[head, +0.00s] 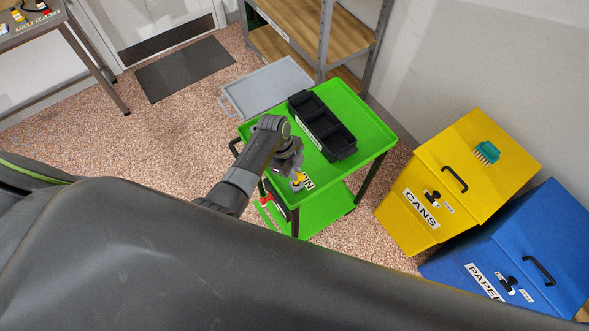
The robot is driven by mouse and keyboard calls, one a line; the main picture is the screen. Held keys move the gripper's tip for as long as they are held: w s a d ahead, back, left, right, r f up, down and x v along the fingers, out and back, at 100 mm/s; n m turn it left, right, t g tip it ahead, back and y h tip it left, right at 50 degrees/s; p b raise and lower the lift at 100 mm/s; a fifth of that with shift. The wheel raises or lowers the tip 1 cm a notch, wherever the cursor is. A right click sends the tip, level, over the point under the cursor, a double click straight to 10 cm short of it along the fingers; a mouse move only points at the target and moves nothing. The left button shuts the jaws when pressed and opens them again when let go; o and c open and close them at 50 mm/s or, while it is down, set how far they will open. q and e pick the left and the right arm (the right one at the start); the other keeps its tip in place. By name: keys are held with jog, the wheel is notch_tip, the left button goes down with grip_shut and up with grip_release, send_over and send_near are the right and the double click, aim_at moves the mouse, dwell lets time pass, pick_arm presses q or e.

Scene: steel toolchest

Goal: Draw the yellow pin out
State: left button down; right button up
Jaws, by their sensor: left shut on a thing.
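The yellow pin (299,177) shows as a small bit of yellow at the near edge of the green cart (370,120), by a white label with black letters (308,183). My left gripper (297,174) reaches in over the cart's near side and is shut on the yellow pin. The gripper and its wrist hide part of the pin and the label, and I cannot tell how deep the pin sits. My right gripper is not in view.
A black compartment tray (338,146) lies on the cart's top. The yellow CANS bin (437,165), with a teal brush (487,152) on it, and the blue PAPER bin (500,245) stand right. A grey platform (265,88) and shelf (330,45) stand behind. Floor is clear left of the cart.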

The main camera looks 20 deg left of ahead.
pick_arm(q)
jog(key=shift+f+b, duration=1.25)
jog(key=shift+f, duration=0.6)
jog(key=c, duration=1.4)
grip_release()
jog(key=shift+o, duration=0.2)
jog(key=shift+r, duration=0.1)
jog(key=b+v, duration=0.1)
jog(key=v, duration=1.6)
jog(key=shift+r, duration=0.2)
